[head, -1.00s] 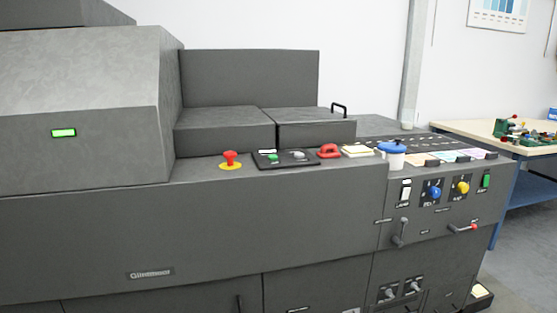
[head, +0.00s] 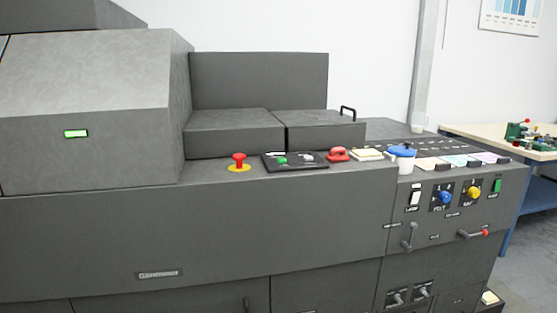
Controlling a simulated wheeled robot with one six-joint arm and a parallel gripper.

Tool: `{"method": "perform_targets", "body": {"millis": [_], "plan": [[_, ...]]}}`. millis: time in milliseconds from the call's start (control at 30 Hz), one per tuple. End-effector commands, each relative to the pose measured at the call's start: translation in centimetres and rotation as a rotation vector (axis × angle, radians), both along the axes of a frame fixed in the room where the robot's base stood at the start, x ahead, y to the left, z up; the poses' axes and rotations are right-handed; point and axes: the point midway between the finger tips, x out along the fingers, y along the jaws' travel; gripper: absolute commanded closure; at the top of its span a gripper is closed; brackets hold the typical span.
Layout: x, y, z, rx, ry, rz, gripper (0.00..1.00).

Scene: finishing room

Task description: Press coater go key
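The coater (head: 250,215) is a long dark grey machine across the head view. On its top ledge a small black panel (head: 310,165) carries a green key (head: 281,161) and a grey knob (head: 307,157). A red mushroom button on a yellow base (head: 239,163) stands to the left of the panel. On the right front face, a green switch (head: 497,185) sits at the far right beside yellow and blue knobs. I cannot read which green control is marked as the go key. My gripper is not in view.
A red object (head: 338,154), a pale pad (head: 366,154) and a white tub with a blue lid (head: 402,158) stand right of the panel. Levers (head: 409,237) stick out from the right front. A workbench (head: 478,137) stands behind at right, with open floor beside it.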

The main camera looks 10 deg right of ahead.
Motion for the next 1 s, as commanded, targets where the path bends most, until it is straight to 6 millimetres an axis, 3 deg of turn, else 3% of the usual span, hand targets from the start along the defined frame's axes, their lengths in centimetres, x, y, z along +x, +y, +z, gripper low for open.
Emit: {"method": "perform_targets", "body": {"millis": [600, 1000], "plan": [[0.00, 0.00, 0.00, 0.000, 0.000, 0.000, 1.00], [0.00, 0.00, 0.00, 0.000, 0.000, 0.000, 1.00]]}}
